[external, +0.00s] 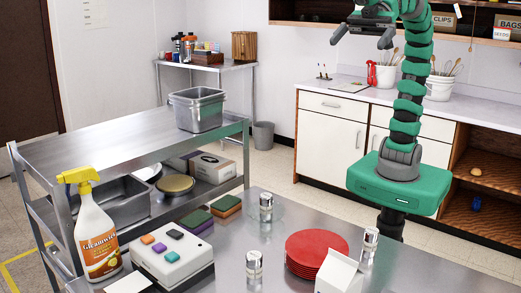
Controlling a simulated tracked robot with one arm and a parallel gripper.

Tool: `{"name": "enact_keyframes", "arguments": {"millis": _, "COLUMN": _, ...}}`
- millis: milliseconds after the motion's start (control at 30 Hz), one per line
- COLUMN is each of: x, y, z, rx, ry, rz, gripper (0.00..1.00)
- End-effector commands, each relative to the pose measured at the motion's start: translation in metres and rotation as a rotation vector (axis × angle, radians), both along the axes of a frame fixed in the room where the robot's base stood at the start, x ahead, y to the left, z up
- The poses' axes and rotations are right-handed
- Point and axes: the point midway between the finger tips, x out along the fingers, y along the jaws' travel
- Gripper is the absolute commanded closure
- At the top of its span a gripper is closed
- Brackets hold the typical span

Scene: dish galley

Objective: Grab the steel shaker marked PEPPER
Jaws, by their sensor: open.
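Three small steel shakers stand upright on the steel table in the foreground. One shaker (266,208) is farthest back, on what looks like a clear round dish. Another shaker (254,266) is nearer the front, left of the red plates. The third shaker (370,242) is to the right of the plates, behind a white carton. Their markings are too small to read, so I cannot tell which is marked PEPPER. My gripper (362,38) is open and empty at the top of the view, high above the table and well away from all three shakers.
A stack of red plates (316,248) and a white carton (340,273) crowd the right-hand shaker. A white box with coloured blocks (172,267), sponges (226,205) and a yellow-topped spray bottle (95,236) stand left. A steel cart (95,150) holds a metal bin (196,112).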

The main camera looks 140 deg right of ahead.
Motion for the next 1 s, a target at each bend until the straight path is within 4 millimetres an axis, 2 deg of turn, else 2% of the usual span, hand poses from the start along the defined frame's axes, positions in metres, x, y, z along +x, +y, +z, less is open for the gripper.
{"name": "enact_keyframes", "arguments": {"millis": 33, "x": -0.013, "y": -0.006, "z": 0.019, "rx": -0.003, "ry": -0.062, "rz": -0.004, "gripper": 0.0}}
{"name": "enact_keyframes", "arguments": {"millis": 100, "x": -0.025, "y": -0.011, "z": 0.041, "rx": -0.006, "ry": -0.132, "rz": -0.007, "gripper": 0.0}}
{"name": "enact_keyframes", "arguments": {"millis": 200, "x": -0.041, "y": -0.017, "z": 0.065, "rx": -0.013, "ry": -0.204, "rz": -0.012, "gripper": 0.0}}
{"name": "enact_keyframes", "arguments": {"millis": 300, "x": -0.048, "y": -0.02, "z": 0.076, "rx": -0.018, "ry": -0.237, "rz": -0.014, "gripper": 0.0}}
{"name": "enact_keyframes", "arguments": {"millis": 400, "x": -0.05, "y": -0.021, "z": 0.08, "rx": -0.019, "ry": -0.247, "rz": -0.015, "gripper": 0.0}}
{"name": "enact_keyframes", "arguments": {"millis": 433, "x": -0.05, "y": -0.021, "z": 0.08, "rx": -0.019, "ry": -0.247, "rz": -0.015, "gripper": 0.03}}
{"name": "enact_keyframes", "arguments": {"millis": 567, "x": -0.049, "y": -0.02, "z": 0.08, "rx": -0.019, "ry": -0.246, "rz": -0.015, "gripper": 0.39}}
{"name": "enact_keyframes", "arguments": {"millis": 867, "x": -0.048, "y": -0.022, "z": 0.078, "rx": -0.024, "ry": -0.248, "rz": -0.02, "gripper": 0.39}}
{"name": "enact_keyframes", "arguments": {"millis": 1000, "x": -0.031, "y": -0.042, "z": 0.071, "rx": -0.091, "ry": -0.292, "rz": -0.074, "gripper": 0.39}}
